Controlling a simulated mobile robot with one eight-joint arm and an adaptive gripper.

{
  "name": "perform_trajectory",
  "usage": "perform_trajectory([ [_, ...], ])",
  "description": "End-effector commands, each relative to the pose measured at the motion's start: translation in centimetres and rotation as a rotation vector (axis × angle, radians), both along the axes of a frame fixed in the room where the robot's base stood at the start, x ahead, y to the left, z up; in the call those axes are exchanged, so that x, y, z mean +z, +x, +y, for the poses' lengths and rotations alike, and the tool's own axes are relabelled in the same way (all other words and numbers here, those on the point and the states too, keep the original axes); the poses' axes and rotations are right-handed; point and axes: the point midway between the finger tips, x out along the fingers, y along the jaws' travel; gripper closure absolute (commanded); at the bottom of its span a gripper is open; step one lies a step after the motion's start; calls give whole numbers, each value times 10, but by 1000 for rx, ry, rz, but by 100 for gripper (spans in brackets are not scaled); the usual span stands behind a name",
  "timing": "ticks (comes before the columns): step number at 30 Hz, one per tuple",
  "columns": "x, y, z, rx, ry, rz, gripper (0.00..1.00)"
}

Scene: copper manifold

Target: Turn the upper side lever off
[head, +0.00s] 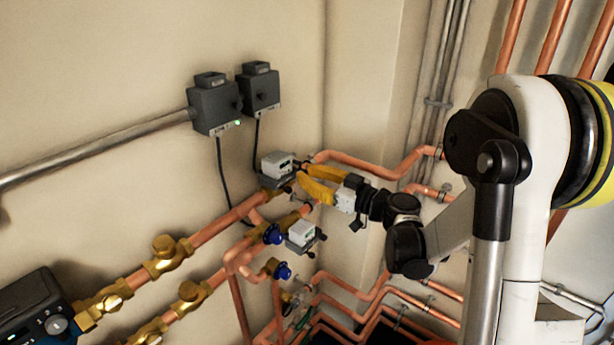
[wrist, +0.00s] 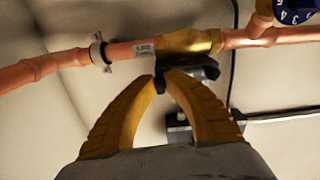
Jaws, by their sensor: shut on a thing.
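The upper valve unit (head: 278,164) is a light grey box on a dark base, on the upper copper pipe in the head view. Its dark side lever (wrist: 208,71) shows in the wrist view beside the brass valve body (wrist: 188,42). My gripper (head: 301,176) has yellow fingers and reaches the unit from the right. In the wrist view my gripper (wrist: 167,77) has its fingertips closed together on a black end of the lever. The fingers partly hide the lever and the box behind it. The lever's exact angle is hard to tell.
A second grey valve unit (head: 301,233) with its own dark lever sits just below. Blue knobs (head: 273,235) and brass fittings (head: 168,255) line the pipes. Two dark boxes (head: 214,104) hang on the wall above, with cables running down. Copper pipes (head: 370,160) pass close behind my gripper.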

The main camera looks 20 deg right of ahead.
Motion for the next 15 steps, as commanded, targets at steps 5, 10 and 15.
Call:
perform_trajectory([
  [5,-2,0,0,0,109,79,100],
  [10,-2,0,0,0,238,174,100],
  [15,-2,0,0,0,368,269,100],
])
